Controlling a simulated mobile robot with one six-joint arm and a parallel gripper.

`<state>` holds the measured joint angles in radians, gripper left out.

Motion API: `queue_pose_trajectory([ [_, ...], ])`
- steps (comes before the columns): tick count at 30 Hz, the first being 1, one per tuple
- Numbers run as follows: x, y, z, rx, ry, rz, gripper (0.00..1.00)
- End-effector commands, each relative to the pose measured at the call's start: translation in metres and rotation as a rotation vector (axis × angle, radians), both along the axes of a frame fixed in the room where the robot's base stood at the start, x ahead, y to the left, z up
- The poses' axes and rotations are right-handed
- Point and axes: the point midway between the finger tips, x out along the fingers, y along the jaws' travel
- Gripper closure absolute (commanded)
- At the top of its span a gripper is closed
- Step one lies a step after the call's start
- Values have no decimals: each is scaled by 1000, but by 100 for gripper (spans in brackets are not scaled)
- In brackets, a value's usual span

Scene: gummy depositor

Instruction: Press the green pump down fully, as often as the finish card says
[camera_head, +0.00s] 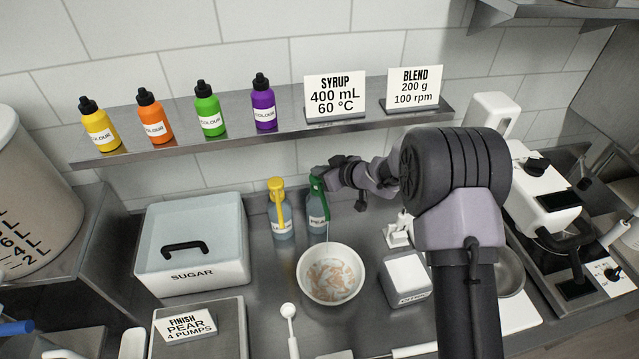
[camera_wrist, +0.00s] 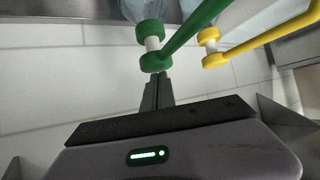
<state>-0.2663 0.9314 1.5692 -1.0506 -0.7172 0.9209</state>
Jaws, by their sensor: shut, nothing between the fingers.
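The green pump (camera_head: 317,185) tops a bottle labelled PEAR (camera_head: 317,222) at the back of the counter. My gripper (camera_head: 322,174) is shut and empty, with its fingertips at the top of the green pump. In the wrist view the shut fingertips (camera_wrist: 158,78) are right at the green pump head (camera_wrist: 155,61), touching or nearly so. A white stem shows between the head and the green collar. A thin pale line runs from the green spout toward a white bowl (camera_head: 304,283) with pale orange and white contents. The finish card (camera_head: 186,325) reads PEAR, 4 PUMPS.
A yellow pump bottle (camera_head: 280,215) stands close left of the green one; its yellow pump (camera_wrist: 214,60) also shows in the wrist view. A shelf (camera_head: 180,145) with colour bottles hangs above. A sugar box (camera_head: 190,270) stands left, a white box (camera_head: 405,280) right of the bowl.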

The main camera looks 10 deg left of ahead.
Motion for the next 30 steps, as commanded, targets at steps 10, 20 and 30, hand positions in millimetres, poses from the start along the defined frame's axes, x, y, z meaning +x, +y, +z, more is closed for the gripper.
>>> queue_pose_trajectory([
  [10, -1, 0, -13, -2, 2, 1, 100],
  [20, -1, 0, -24, -3, 3, 0, 100],
  [30, -1, -1, -19, -3, 4, 1, 100],
])
